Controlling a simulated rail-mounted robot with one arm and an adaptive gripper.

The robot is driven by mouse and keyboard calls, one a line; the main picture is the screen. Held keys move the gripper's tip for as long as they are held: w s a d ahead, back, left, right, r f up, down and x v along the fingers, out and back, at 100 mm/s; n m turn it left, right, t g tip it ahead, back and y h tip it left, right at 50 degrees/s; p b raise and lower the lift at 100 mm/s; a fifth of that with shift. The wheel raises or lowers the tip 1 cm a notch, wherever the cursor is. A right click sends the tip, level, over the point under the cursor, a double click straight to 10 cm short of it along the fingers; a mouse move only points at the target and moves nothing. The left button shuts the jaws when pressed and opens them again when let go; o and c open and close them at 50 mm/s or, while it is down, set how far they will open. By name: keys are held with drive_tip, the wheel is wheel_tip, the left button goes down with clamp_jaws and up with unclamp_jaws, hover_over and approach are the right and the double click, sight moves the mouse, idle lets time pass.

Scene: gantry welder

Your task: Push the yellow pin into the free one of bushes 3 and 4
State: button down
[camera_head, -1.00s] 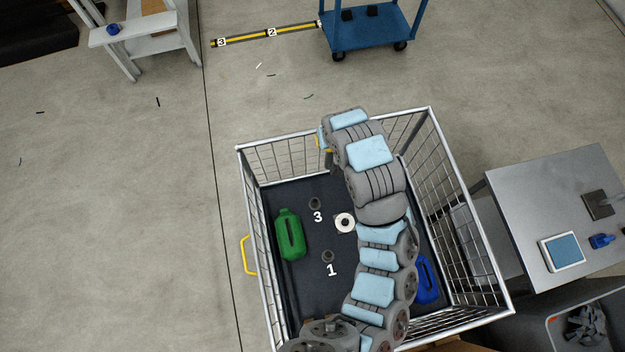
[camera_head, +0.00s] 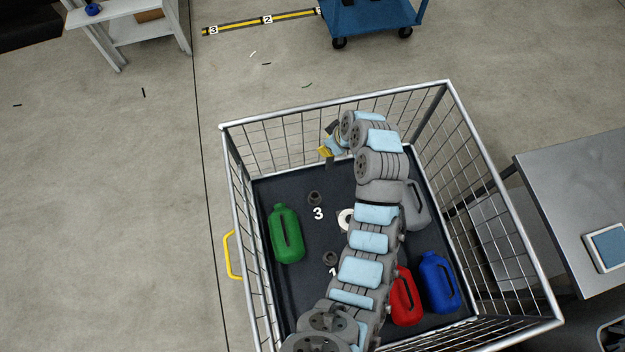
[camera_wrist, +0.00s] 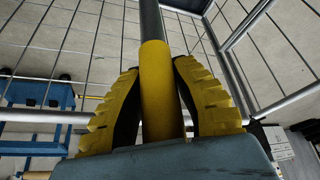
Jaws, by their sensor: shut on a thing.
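My gripper (camera_wrist: 155,105) is shut on the yellow pin (camera_wrist: 158,90); the pin's grey end runs up out of the wrist view between the ridged yellow fingers. In the head view my gripper (camera_head: 328,155) is over the far part of the wire cage, beyond bush 3. Bush 3 (camera_head: 314,198) is a small dark collar on the cage's dark floor, with a white 3 below it; no pin shows standing in it. Bush 1 (camera_head: 330,258) is nearer. Bush 4 is not visible; my arm covers the floor to the right.
The wire cage (camera_head: 335,112) has tall mesh walls around the work. Inside are a green jug (camera_head: 286,235), a red jug (camera_head: 404,300), a blue jug (camera_head: 438,282), a grey jug (camera_head: 415,208) and a white disc (camera_head: 345,219). A metal table (camera_head: 580,190) stands to the right.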

drive_tip(key=a+f+n+g+b, duration=0.1)
drive_tip(key=a+f+n+b, duration=0.1)
drive_tip(key=f+b, duration=0.6)
drive_tip(key=a+f+n+g+y+b, duration=0.1)
drive_tip(key=f+n+b, duration=0.3)
drive_tip(key=f+b, duration=0.5)
drive_tip(key=shift+a+f, duration=0.85)
drive_tip(key=shift+f, duration=4.3)
wheel_tip(320, 180, down, 6)
drive_tip(key=b, duration=0.5)
drive_tip(key=c, duration=0.8)
unclamp_jaws()
drive_tip(key=shift+w, duration=0.1)
drive_tip(key=shift+c, duration=0.2)
drive_tip(key=v, duration=1.2)
